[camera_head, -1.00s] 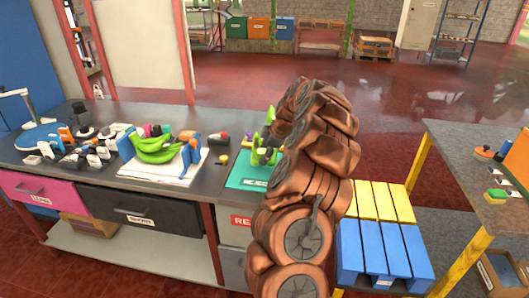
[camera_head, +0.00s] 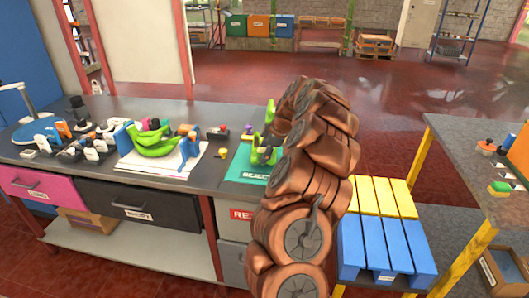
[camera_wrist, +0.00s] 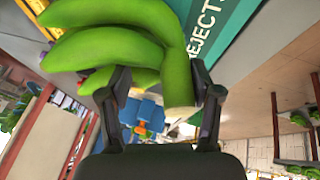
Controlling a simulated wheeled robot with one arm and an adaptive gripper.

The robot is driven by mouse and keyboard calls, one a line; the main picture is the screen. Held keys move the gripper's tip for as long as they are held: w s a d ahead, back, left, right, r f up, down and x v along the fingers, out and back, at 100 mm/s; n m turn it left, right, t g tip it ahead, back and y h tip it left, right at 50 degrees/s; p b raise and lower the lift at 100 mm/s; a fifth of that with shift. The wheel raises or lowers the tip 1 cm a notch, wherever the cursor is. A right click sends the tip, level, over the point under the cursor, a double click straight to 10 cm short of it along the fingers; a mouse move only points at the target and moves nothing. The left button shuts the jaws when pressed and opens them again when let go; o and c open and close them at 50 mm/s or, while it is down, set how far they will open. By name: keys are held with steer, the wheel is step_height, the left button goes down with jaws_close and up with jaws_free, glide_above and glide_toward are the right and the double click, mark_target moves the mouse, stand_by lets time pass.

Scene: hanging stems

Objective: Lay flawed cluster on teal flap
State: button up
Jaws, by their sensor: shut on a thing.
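A green banana cluster (camera_wrist: 120,35) hangs in my gripper (camera_wrist: 160,80), with its thick stem (camera_wrist: 178,80) between the two fingers in the wrist view. Its fruits spread to the upper left there. In the head view the cluster (camera_head: 268,152) is partly hidden by my copper-coloured arm, above the teal flap (camera_head: 240,164). The flap, lettered REJECT, also shows in the wrist view (camera_wrist: 224,22), beside the cluster. I cannot tell whether the cluster touches the flap. No flaw on it is clear to see.
Another green cluster (camera_head: 155,144) sits between blue holders on a white sheet (camera_head: 188,166) to the left. A yellow and purple knob (camera_head: 222,151) stands between sheet and flap. Small tools crowd the bench's left end. A blue-and-yellow slatted platform (camera_head: 385,245) stands at right.

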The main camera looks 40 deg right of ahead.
steer(key=shift+f+b, duration=0.35)
steer(key=shift+f, duration=0.05)
steer(key=o, duration=1.5)
